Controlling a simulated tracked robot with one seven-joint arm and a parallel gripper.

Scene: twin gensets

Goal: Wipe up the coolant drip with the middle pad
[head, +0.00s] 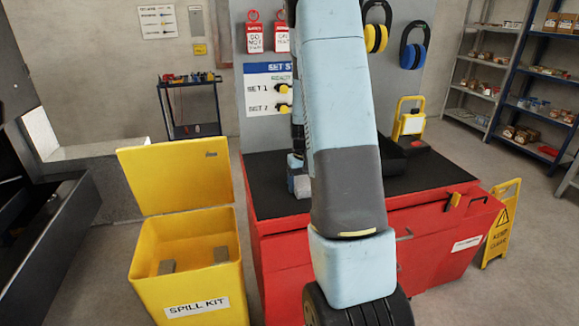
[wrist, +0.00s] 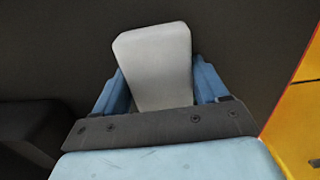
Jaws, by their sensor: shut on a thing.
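My gripper (wrist: 152,85) is shut on a pale grey pad (wrist: 154,62), with a blue finger on each side of it in the wrist view. In the head view the pad (head: 302,186) shows low over the black top of the red cabinet, partly hidden by my arm. I cannot tell whether it touches that top. Two other grey pads, a left one (head: 166,267) and a right one (head: 221,254), sit in the open yellow spill kit bin (head: 190,290), with a gap between them. I cannot make out the coolant drip in either view.
The red cabinet (head: 285,242) has a black top (head: 265,178) with a dark tray (head: 400,165) and a yellow work lamp (head: 409,120) on it. The bin's raised lid (head: 177,175) stands to the left. A yellow floor sign (head: 500,225) stands at the right.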

